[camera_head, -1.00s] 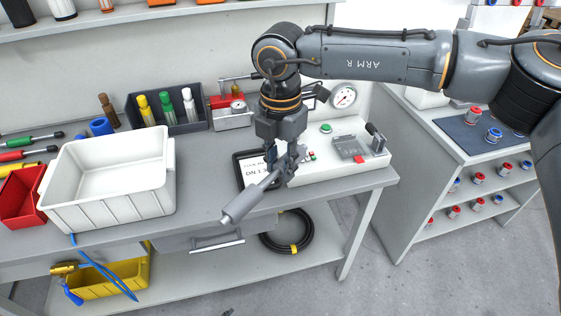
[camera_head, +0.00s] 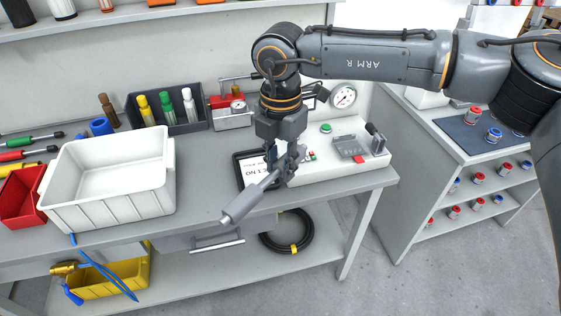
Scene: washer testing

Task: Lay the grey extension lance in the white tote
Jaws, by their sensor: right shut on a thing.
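The grey extension lance (camera_head: 243,204) is held tilted by my right gripper (camera_head: 284,168), which is shut on it. Its thick end points down and left, past the bench's front edge. Its other end is hidden by the gripper. The white tote (camera_head: 110,208) stands on the bench to the left of the lance, with open room between them. The visible inside of the tote is empty. My left gripper is not in view.
A dark bin of bottles (camera_head: 206,119) stands at the back. A red bin (camera_head: 20,209) touches or nearly touches the tote's left side.

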